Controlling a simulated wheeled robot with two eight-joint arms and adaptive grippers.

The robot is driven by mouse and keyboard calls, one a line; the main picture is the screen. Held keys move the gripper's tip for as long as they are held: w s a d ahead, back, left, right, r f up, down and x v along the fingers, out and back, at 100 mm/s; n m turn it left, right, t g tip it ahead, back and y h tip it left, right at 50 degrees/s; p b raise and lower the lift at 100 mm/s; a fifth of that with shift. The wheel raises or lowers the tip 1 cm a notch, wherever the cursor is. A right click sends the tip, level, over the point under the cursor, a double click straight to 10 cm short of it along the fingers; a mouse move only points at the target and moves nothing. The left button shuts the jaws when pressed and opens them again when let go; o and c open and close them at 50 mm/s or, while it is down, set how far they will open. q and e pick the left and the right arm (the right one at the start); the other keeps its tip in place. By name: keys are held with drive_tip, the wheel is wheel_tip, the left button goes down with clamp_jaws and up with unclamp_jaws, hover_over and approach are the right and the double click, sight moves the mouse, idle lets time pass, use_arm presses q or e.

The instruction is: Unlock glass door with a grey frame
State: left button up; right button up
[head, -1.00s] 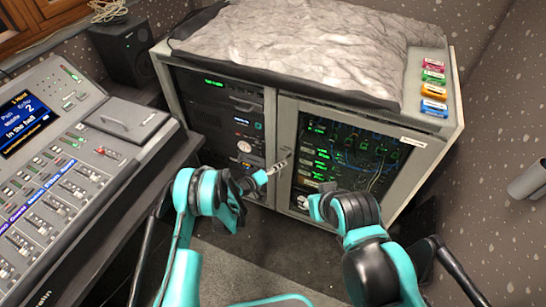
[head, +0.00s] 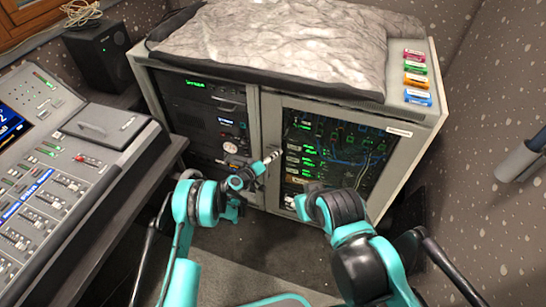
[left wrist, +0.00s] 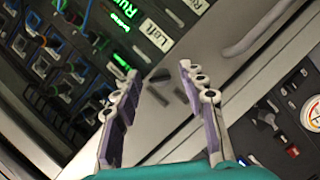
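The glass door (head: 330,160) with a grey frame (head: 270,130) is the right door of the rack cabinet, and it looks closed. Green-lit gear and cables show through its glass. My left gripper (head: 269,162) is at the left upright of this frame. In the left wrist view my left gripper (left wrist: 158,75) has its two fingers apart, with nothing held. Small dark pieces (left wrist: 161,75) on the grey frame show between and beyond the fingertips; I cannot tell which is the latch or its shadow. My right arm bends in front of the door's lower part; its gripper does not show.
A second door (head: 215,120) with dark gear is left of the glass door. A crumpled grey cover (head: 280,45) and several coloured labelled boxes (head: 416,80) lie on the cabinet top. A mixing desk (head: 60,190) stands at the left, a black speaker (head: 98,55) behind it.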

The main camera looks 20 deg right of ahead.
use_arm(q)
clamp_jaws()
drive_tip(key=m+t+y, duration=0.1)
drive_tip(key=m+y, duration=0.1)
drive_tip(key=m, duration=0.1)
drive_tip(key=m+t+y, duration=0.1)
drive_tip(key=m+y, duration=0.1)
drive_tip(key=m, duration=0.2)
drive_tip(key=shift+s+d+r+m+y, duration=0.1)
drive_tip(key=shift+s+d+m+y, duration=0.1)
drive_tip(key=shift+m+y, duration=0.1)
idle(0.4)
idle(0.4)
drive_tip(key=shift+o, duration=1.2)
unclamp_jaws()
